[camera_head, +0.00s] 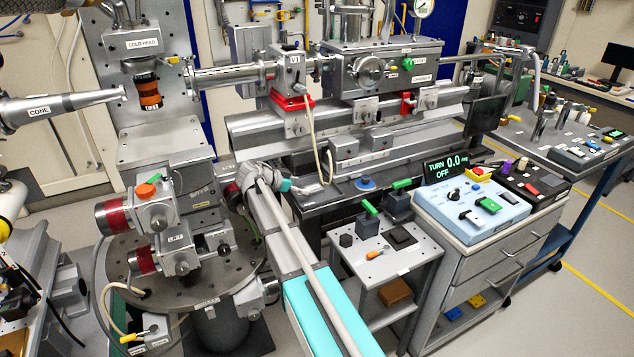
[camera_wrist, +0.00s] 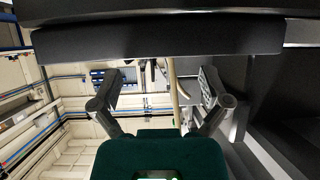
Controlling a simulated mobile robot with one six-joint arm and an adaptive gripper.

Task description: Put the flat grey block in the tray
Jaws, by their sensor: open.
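A flat dark grey block (camera_head: 402,237) lies on the small light grey stand in the head view. It looks like the flat grey block, though several other grey blocks are about. A shallow grey tray-like surface (camera_head: 322,197) lies at the bench front, left of a blue disc; I cannot tell whether it is the tray. In the wrist view my gripper (camera_wrist: 163,100) is open, its two fingers wide apart. A pale hose shows between them in the background; nothing is held.
A small stand (camera_head: 375,272) also bears dark blocks, a green-handled piece and an orange-handled tool. A blue control box (camera_head: 472,208) stands right of it. A pale hose (camera_head: 317,140) hangs by the bench. A dark slab (camera_wrist: 160,38) spans the wrist view's top.

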